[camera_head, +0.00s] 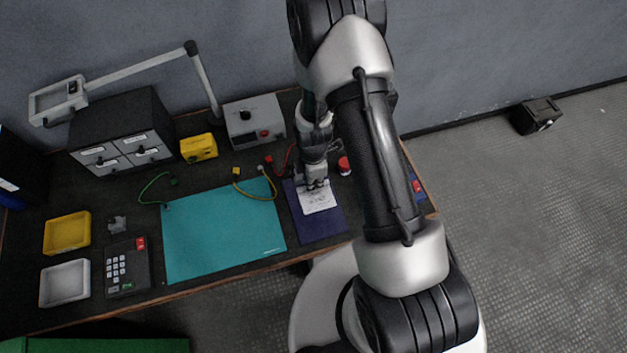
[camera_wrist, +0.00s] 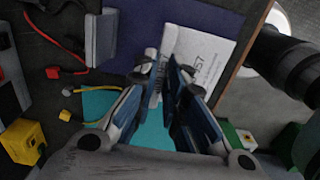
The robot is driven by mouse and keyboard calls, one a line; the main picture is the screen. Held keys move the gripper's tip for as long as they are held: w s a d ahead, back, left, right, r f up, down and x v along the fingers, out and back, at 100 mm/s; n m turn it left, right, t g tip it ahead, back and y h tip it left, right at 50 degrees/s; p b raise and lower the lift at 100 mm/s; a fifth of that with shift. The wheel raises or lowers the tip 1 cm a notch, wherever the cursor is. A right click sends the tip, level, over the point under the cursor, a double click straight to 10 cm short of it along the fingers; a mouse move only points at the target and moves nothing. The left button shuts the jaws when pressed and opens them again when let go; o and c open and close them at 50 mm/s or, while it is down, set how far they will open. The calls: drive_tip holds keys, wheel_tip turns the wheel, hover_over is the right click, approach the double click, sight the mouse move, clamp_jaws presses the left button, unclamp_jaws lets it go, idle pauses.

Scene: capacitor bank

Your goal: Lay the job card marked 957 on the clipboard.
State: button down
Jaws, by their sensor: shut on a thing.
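The white job card (camera_head: 319,201) shows over the dark blue clipboard (camera_head: 318,228) in the head view. In the wrist view the card (camera_wrist: 206,60) carries printed digits; "57" is readable and the first digit is unclear. The clipboard (camera_wrist: 130,35) has a grey clip (camera_wrist: 101,38) at one end. My gripper (camera_head: 315,183) is at the card's far edge and points down. In the wrist view its fingers (camera_wrist: 164,78) are shut on the card, hiding part of it. I cannot tell whether the card touches the board.
A teal mat (camera_head: 222,235) lies left of the clipboard. Yellow, green and red leads lie behind it. A grey meter box (camera_head: 253,122), a yellow block (camera_head: 198,148) and a drawer cabinet (camera_head: 122,135) stand at the back. A red button (camera_head: 344,165) is right of my gripper.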

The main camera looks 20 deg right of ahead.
drive_tip(key=f+b, duration=0.1)
drive_tip(key=f, duration=0.1)
drive_tip(key=w+f+b, duration=0.1)
drive_tip(key=f+b, duration=0.1)
drive_tip(key=w+f+b, duration=0.1)
drive_tip(key=f, duration=0.1)
drive_tip(key=shift+w+f+b, duration=0.25)
drive_tip(key=shift+f+b, duration=0.05)
drive_tip(key=shift+f, duration=0.1)
drive_tip(key=shift+f+b, duration=1.3)
drive_tip(key=shift+f, duration=0.25)
drive_tip(key=c, duration=1.6)
unclamp_jaws()
drive_tip(key=shift+o, duration=0.2)
drive_tip(key=shift+r, duration=0.1)
